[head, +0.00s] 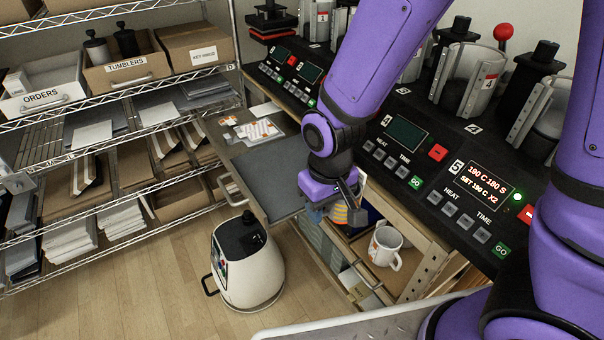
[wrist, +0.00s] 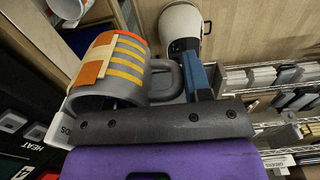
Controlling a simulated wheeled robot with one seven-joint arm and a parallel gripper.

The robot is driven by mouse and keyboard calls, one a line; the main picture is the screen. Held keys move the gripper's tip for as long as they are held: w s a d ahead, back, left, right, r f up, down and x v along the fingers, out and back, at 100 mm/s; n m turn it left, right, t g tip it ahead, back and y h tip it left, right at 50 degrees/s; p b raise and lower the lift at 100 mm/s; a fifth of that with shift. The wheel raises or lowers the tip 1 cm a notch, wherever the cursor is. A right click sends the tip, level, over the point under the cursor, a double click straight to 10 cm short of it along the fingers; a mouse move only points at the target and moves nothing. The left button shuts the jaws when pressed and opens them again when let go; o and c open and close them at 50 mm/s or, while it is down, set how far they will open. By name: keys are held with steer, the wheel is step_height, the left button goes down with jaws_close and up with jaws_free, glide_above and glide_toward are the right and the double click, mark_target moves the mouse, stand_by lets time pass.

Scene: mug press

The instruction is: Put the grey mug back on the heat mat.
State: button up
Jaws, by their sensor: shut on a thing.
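My gripper (head: 350,204) is shut on the grey mug (head: 340,214), which hangs beside the fingers above the open drawer. In the wrist view the mug (wrist: 118,84) has an orange patch, a tan strip and yellow stripes. Its grey handle (wrist: 168,82) reaches to the blue-and-black fingers (wrist: 197,82). The mug appears tilted in that view; its opening is not clearly seen. A dark grey flat surface (head: 262,181) lies on the pulled-out shelf left of my gripper. I cannot tell for certain whether it is the heat mat.
Papers (head: 258,131) lie at the shelf's back. A cream appliance (head: 247,268) stands on the floor. The press console (head: 440,175) borders the right. Wire shelving (head: 110,150) fills the left.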

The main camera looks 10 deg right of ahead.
steer(key=w+a, duration=0.1)
steer(key=w, duration=0.3)
steer(key=w+a+f, duration=0.1)
steer(key=w+a, duration=0.1)
steer(key=w, duration=0.3)
steer(key=w+a, duration=0.2)
steer(key=w, duration=0.3)
steer(key=shift+w+f, duration=0.2)
steer(key=shift+f, duration=1.75)
steer(key=shift+f, duration=0.1)
steer(key=o, duration=1)
steer(key=shift+o, duration=0.2)
step_height(320, 180, up, 12)
steer(key=shift+r, duration=0.2)
